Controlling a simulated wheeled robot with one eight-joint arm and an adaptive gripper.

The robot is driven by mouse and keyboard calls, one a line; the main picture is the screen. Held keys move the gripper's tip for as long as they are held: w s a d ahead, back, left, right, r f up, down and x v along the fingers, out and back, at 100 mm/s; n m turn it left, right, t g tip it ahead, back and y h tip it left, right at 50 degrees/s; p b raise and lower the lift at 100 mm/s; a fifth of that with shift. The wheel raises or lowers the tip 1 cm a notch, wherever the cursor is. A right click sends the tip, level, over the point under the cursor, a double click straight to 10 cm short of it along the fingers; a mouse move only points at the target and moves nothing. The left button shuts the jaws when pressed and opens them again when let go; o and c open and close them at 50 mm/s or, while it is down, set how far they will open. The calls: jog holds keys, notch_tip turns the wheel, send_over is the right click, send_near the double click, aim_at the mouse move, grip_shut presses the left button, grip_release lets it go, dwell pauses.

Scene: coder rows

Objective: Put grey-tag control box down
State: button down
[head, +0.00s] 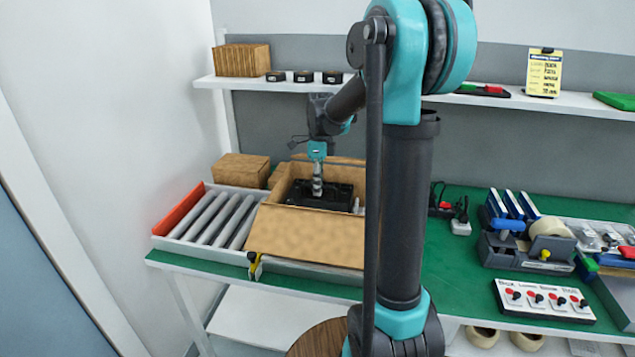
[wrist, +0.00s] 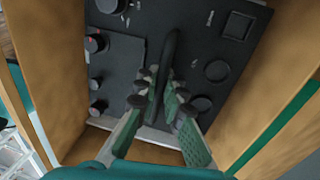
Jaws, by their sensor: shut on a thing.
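The control box (head: 338,198) is black, with knobs, round and square fittings and a dark handle on its top face. It sits inside the open cardboard carton (head: 305,238) on the green bench, with carton walls on both sides. My gripper (head: 317,187) reaches down into the carton from above. In the wrist view my gripper (wrist: 165,92) is shut on the handle of the control box (wrist: 118,62), with a finger on each side. A grey tag cannot be made out, and I cannot tell whether the box's underside touches the carton floor.
A roller tray (head: 215,222) with an orange end is left of the carton, and a smaller closed carton (head: 241,170) is behind it. A tape dispenser (head: 530,250) and switch panel (head: 543,301) are at right. Bare green bench (head: 450,265) lies between.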

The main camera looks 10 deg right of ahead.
jog(key=c, duration=1.6)
grip_release()
jog(key=shift+r, duration=0.1)
jog(key=r, duration=0.4)
jog(key=w+r, duration=0.1)
jog(key=r, duration=0.6)
jog(key=shift+w+d+r, duration=0.35)
